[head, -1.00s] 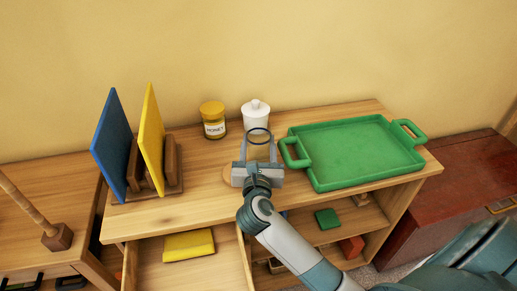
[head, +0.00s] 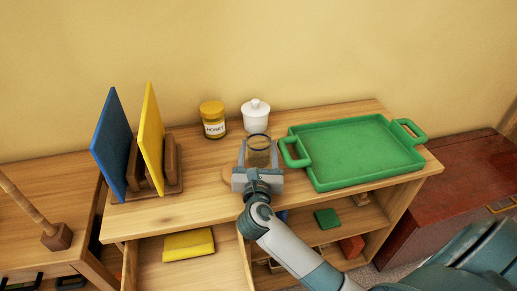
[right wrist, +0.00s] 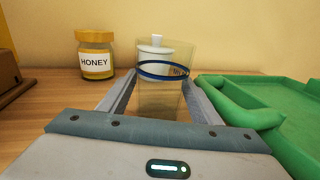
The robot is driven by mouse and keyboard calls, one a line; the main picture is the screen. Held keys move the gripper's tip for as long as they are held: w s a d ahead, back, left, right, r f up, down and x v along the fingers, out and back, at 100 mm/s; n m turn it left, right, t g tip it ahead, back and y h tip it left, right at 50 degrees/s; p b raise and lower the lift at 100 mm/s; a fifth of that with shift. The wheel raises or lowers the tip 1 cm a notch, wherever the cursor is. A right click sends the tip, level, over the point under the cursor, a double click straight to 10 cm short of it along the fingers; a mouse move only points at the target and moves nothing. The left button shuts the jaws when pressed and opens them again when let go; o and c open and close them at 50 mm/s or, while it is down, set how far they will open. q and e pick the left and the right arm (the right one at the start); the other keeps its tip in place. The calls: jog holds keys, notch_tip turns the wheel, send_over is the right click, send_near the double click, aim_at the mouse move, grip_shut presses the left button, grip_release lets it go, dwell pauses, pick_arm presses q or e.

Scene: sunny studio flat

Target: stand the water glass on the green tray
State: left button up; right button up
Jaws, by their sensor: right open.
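The water glass (head: 259,154) is clear with a dark blue band near its rim. It stands on the wooden cabinet top, left of the green tray. My right gripper (head: 258,163) is open, with its fingers on either side of the glass. In the right wrist view the glass (right wrist: 160,98) shows upright between the two spread fingers (right wrist: 160,95). Its base is hidden by the gripper. The green tray (head: 355,148) lies empty on the right of the cabinet top and also shows in the right wrist view (right wrist: 235,113). My left gripper is out of view.
A tray handle (head: 294,153) lies close to the right of my gripper. A white lidded jar (head: 255,118) and a honey jar (head: 213,122) stand behind the glass. A rack with blue (head: 112,145) and yellow (head: 153,135) boards stands left.

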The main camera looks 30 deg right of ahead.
jog(key=shift+r, duration=0.15)
jog(key=v, duration=1.2)
